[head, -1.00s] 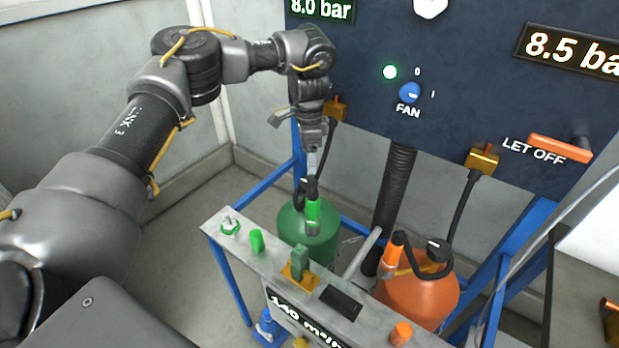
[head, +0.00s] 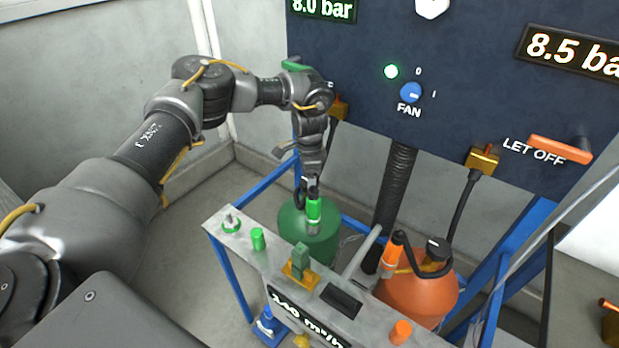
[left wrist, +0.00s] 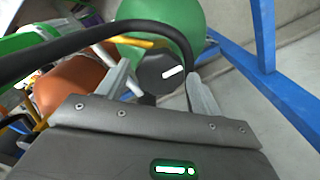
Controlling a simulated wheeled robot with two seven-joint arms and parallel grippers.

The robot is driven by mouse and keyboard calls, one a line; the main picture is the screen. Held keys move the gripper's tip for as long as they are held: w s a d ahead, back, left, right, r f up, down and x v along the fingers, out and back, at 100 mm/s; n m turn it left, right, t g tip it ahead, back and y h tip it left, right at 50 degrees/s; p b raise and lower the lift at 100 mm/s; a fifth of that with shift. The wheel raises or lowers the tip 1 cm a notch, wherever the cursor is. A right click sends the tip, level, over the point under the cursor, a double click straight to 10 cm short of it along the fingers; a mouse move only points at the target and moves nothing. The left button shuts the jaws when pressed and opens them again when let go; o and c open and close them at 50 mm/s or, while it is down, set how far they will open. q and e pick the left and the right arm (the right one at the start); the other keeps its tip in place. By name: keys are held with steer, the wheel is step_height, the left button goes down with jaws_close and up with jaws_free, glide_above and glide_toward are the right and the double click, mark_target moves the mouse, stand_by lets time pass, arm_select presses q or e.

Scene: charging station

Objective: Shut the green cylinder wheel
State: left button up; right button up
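The green cylinder (head: 318,247) stands behind the grey panel in the head view and shows at the top of the left wrist view (left wrist: 175,22). Its wheel (left wrist: 160,73), a dark round knob with a white mark, shows in the left wrist view. My left gripper (head: 312,180) points down over the cylinder's top. In the left wrist view its two fingers (left wrist: 160,76) are apart, one on each side of the wheel; I cannot tell whether they touch it. In the head view the wheel is hard to make out behind the gripper. My right gripper is not in view.
A green hose fitting (head: 314,212) is close beside my left gripper, and a dark hose (left wrist: 80,38) crosses the left wrist view. An orange cylinder (head: 418,298) stands to the right. The grey panel (head: 262,262) is in front; the dark blue board (head: 460,90) rises behind.

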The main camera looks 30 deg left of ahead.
arm_select(q)
steer(key=c, duration=0.7)
